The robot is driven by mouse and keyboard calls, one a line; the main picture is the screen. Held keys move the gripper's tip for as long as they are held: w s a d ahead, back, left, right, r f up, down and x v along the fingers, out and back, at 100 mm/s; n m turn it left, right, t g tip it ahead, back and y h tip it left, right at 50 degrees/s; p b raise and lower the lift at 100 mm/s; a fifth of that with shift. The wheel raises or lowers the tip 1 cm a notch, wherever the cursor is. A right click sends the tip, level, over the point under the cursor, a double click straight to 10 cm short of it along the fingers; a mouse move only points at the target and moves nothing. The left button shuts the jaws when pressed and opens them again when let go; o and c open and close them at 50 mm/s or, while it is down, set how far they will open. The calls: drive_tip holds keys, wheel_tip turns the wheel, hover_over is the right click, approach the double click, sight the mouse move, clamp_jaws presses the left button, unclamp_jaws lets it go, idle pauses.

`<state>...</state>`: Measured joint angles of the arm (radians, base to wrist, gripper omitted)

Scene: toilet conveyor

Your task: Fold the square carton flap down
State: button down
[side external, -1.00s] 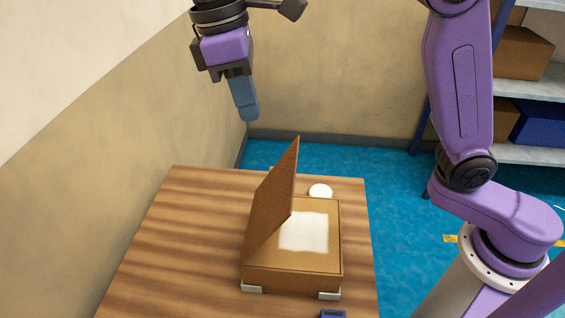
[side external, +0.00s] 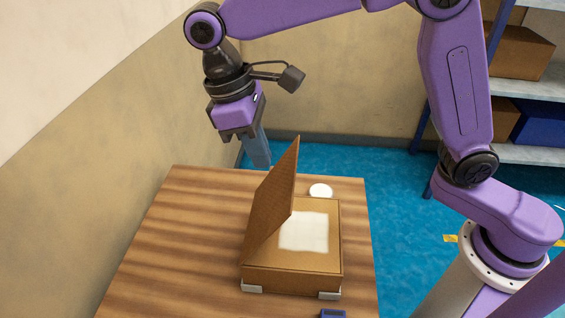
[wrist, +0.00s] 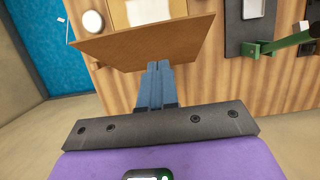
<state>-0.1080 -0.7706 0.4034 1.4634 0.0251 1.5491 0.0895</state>
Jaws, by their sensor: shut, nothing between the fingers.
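The square carton (side external: 300,284) sits on the wooden table with a white sheet (side external: 304,231) lying in it. Its flap (side external: 272,200) stands raised and tilted along the carton's left side. In the wrist view the flap (wrist: 140,42) lies just beyond my fingertips, with part of the white sheet (wrist: 150,10) behind it. My gripper (side external: 259,164) is shut and empty, pointing down behind and left of the flap's top corner in the side view. In the wrist view my blue fingers (wrist: 157,68) are together near the flap; whether they touch it I cannot tell.
A white round object (side external: 320,190) is on the table behind the carton. Small white blocks (side external: 252,289) sit at the carton's front corners. A dark device (side external: 333,313) is at the table's front edge. A green-handled object (wrist: 280,44) shows in the wrist view. The table's left side (side external: 185,235) is clear.

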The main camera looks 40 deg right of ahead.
sight(294, 178)
drive_tip(key=shift+s+d+f, duration=1.35)
drive_tip(key=shift+f, duration=0.1)
drive_tip(key=shift+s+d, duration=0.1)
drive_tip(key=shift+s, duration=0.05)
drive_tip(key=shift+s+d+f+t+y, duration=0.35)
drive_tip(key=shift+s+d+t+y, duration=0.05)
drive_tip(key=shift+s+d, duration=0.2)
drive_tip(key=s+d+f, duration=0.4)
drive_tip(key=f, duration=0.3)
drive_tip(key=s+d+f+t+y, duration=0.1)
drive_tip(key=s+d+f, duration=0.3)
drive_tip(key=f, duration=0.3)
